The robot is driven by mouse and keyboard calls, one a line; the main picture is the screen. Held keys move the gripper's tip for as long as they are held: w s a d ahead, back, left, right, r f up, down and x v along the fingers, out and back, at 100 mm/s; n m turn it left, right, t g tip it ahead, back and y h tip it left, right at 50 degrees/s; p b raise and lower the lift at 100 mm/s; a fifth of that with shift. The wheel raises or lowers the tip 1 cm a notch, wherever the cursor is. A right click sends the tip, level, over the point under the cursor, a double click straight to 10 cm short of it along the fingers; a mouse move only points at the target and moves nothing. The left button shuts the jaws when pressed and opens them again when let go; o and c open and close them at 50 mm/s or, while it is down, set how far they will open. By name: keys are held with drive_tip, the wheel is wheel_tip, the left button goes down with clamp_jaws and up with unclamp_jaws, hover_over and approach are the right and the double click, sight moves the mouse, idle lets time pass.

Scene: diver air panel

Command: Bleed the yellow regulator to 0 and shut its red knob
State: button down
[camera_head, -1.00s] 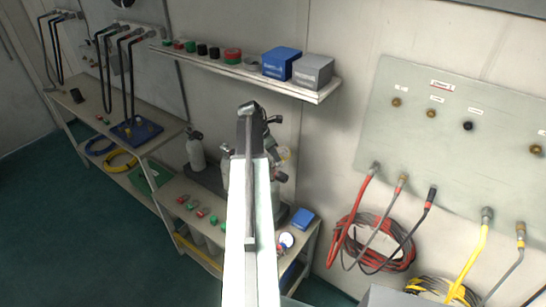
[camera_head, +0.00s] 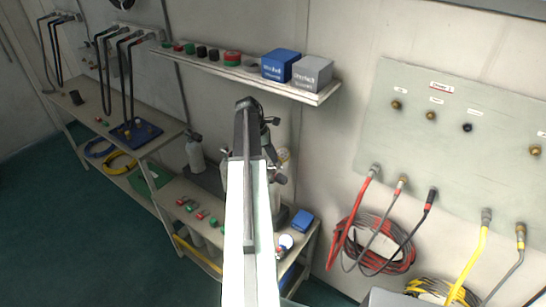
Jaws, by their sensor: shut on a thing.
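My arm reaches up the middle of the head view and ends in my gripper (camera_head: 262,115), in front of a group of cylinders on the far bench. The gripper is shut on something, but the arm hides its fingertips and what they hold. Dark valve fittings (camera_head: 272,121) show just right of the gripper. A pale cylinder (camera_head: 283,157) with a gauge-like top stands partly behind the arm. I cannot make out a yellow regulator or its red knob here; they may be hidden behind the arm.
A shelf (camera_head: 318,99) above holds knobs, a blue box (camera_head: 281,65) and a grey box (camera_head: 312,73). The bench (camera_head: 165,199) carries red and green parts and a blue box (camera_head: 302,220). A wall panel (camera_head: 440,145) with hoses is at right. Green floor (camera_head: 50,220) is clear at left.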

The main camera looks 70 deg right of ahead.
drive_tip(key=m, duration=0.1)
drive_tip(key=m+y, duration=0.1)
drive_tip(key=m, duration=0.2)
drive_tip(key=shift+d+y, duration=0.25)
drive_tip(key=shift+y, duration=0.15)
drive_tip(key=shift+m+y, duration=0.8)
drive_tip(key=shift+m, duration=1.4)
drive_tip(key=c, duration=1.3)
unclamp_jaws()
drive_tip(key=shift+r, duration=0.1)
